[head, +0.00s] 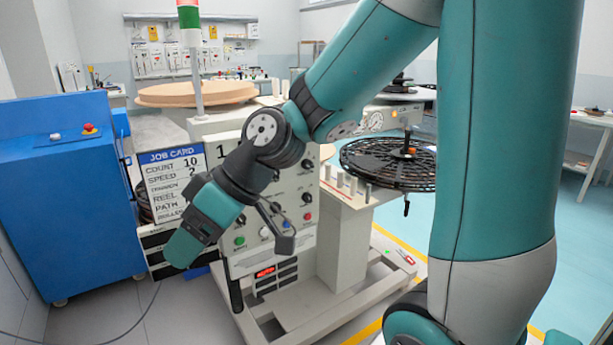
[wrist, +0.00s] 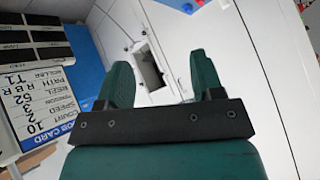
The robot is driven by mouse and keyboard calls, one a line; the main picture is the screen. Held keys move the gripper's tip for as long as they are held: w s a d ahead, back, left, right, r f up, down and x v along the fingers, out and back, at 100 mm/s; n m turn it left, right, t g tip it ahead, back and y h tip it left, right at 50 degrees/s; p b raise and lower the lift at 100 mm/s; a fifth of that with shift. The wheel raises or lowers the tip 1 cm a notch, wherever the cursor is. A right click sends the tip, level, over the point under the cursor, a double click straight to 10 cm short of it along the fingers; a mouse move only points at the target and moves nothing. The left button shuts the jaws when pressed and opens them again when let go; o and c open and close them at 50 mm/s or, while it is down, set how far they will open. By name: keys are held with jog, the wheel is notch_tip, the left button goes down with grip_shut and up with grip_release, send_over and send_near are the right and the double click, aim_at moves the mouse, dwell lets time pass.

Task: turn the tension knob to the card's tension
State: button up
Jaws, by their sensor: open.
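The job card (head: 172,182) hangs left of the white machine panel; its tension value is hidden or unreadable there. In the wrist view the job card (wrist: 40,105) is upside down, and its tension line seems to read 3, in small print. Dark knobs, among them an upper one (head: 306,165) and a lower one (head: 307,198), sit on the panel; their labels are too small to tell which sets tension. My gripper (head: 183,248) is open and empty in front of the card and the panel's left edge. Its two teal fingers (wrist: 162,78) are apart, with a pale surface beyond.
A green button (head: 239,241) and a red button (head: 307,216) are on the panel. A black reel (head: 388,162) lies on the machine's right side. A blue cabinet (head: 55,200) stands at left. My arm crosses in front of part of the panel.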

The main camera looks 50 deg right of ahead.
jog(key=w+d+f+m+t+b, duration=0.1)
jog(key=w+d+f+t+b, duration=0.35)
jog(key=w+d, duration=0.6)
jog(key=m+t+h+b, duration=0.3)
jog(key=m+t+h, duration=0.5)
jog(key=h, duration=0.4)
send_near(310, 165)
jog(key=shift+n+t, duration=0.5)
jog(key=shift+t, duration=0.05)
jog(key=p+x, duration=0.2)
jog(key=x, duration=0.1)
jog(key=p+x, duration=0.1)
jog(key=x, duration=0.2)
jog(key=f+p+x, duration=0.1)
jog(key=p+x, duration=0.1)
jog(key=x, duration=0.2)
jog(key=shift+s+p, duration=0.1)
jog(key=shift+p, duration=0.2)
jog(key=c, duration=0.9)
